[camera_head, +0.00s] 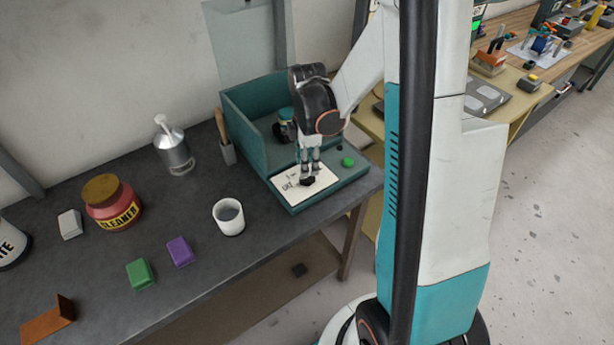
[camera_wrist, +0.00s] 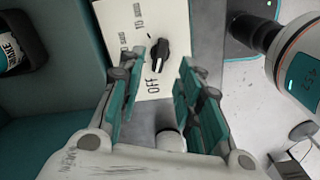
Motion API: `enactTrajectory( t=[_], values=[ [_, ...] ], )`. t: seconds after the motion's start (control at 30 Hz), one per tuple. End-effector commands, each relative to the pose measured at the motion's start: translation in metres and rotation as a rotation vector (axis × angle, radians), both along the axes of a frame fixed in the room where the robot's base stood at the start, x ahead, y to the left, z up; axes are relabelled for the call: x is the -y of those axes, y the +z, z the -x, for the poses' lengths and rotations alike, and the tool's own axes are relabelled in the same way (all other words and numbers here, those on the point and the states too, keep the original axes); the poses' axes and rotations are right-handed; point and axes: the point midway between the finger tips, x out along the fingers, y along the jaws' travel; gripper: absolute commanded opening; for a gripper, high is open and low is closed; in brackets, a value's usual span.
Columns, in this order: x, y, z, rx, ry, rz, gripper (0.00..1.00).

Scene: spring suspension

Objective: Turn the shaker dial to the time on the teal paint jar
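The shaker (camera_head: 250,138) is a teal open-fronted box on the dark table. Its white dial plate (camera_head: 291,193) carries a black dial (camera_head: 307,181). In the wrist view, the dial (camera_wrist: 160,56) has a pale mark at its end towards the printed OFF; other markings are too blurred to read surely. My gripper (camera_wrist: 163,62) is open, its fingers either side of the dial in the picture; I cannot tell whether they touch it. A jar (camera_head: 284,114) with a teal band stands inside the shaker, partly hidden by my arm. Its label (camera_wrist: 8,52) shows partly in the wrist view; no time is readable.
A green button (camera_head: 348,161) is right of the dial plate. The table's front edge has clear space.

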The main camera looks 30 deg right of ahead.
Motion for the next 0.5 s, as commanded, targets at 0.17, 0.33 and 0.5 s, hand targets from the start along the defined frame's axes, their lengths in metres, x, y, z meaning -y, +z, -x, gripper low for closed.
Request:
enactTrajectory(
  t=[0.17, 0.33, 0.5],
  values=[
    [0.000, -0.033, 0.000, 0.000, 0.000, 0.000, 0.33],
    [0.000, -0.049, 0.000, 0.000, 0.000, 0.000, 0.33],
    [0.000, -0.055, 0.000, 0.000, 0.000, 0.000, 0.33]
  ],
)
